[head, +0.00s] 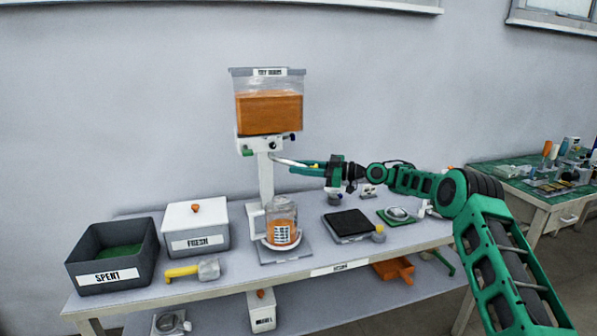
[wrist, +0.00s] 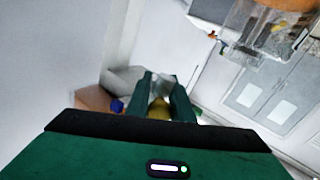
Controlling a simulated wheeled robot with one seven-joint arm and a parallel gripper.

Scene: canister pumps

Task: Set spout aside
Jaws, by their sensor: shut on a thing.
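The spout (head: 283,161) is a slim pale grey tube beside the pump column, just below the pump's white body (head: 262,147). My gripper (head: 308,167) is shut on the spout's right end, with a yellow part between the fingers. I cannot tell whether its left end touches the pump. In the wrist view my fingers (wrist: 165,92) close around something pale grey and yellow, partly hidden by the gripper's green body. A clear canister (head: 268,112) with orange contents sits on top of the pump.
A glass jug (head: 282,222) stands on the pump's base. Left are the SPENT bin (head: 111,279), the FRESH box (head: 197,246) and a yellow-handled tool (head: 190,271). A black pad (head: 349,223) and a green mat (head: 387,216) lie right. The bench (head: 330,262) has bare patches between them.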

